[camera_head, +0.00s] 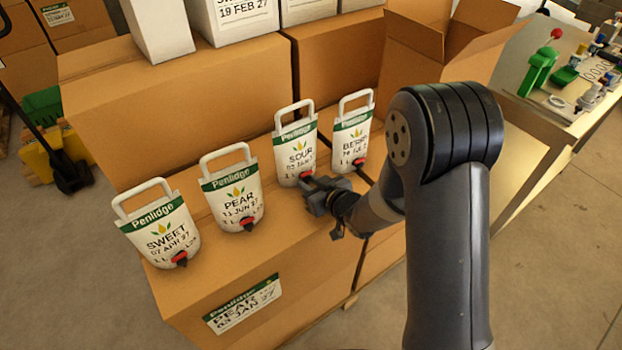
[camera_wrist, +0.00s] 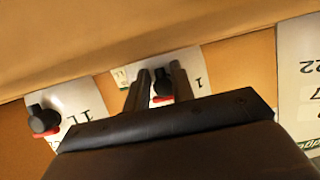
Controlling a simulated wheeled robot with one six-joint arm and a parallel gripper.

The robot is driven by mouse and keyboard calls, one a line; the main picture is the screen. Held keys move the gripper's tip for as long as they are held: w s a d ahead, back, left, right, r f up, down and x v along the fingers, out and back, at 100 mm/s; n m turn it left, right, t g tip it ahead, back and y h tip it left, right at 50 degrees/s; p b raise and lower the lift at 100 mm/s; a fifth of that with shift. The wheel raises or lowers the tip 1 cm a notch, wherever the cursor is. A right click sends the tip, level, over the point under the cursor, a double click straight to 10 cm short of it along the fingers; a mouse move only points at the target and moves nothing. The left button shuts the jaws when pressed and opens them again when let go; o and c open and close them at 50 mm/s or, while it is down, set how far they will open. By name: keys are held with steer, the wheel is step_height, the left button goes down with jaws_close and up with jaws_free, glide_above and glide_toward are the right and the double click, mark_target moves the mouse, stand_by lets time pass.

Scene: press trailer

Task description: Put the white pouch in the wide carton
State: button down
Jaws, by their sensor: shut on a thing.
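Several white pouches with green bands, handles and red-and-black taps stand in a line on brown cartons: SWEET (camera_head: 160,232), PEAR (camera_head: 234,190), SOUR (camera_head: 296,150) and BERRY (camera_head: 352,135). My gripper (camera_head: 314,193) is at the lower front of the SOUR pouch. In the wrist view, my gripper's two fingers (camera_wrist: 159,86) are closed around a black tap (camera_wrist: 163,88) on a white pouch. The pouch still stands upright among the others. An open brown carton (camera_head: 408,68) with raised flaps stands at the back right; its inside is mostly hidden.
Large closed cartons (camera_head: 185,95) stand behind the pouches, with white boxes (camera_head: 158,28) on top. A bench (camera_head: 545,115) with green tools and bottles stands at the right. A yellow-and-green thing (camera_head: 55,140) is on the floor at left. My arm covers part of the right side.

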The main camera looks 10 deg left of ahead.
stand_by(0.3)
steer(key=c, duration=1.2)
jaws_free()
steer(key=shift+f, duration=0.1)
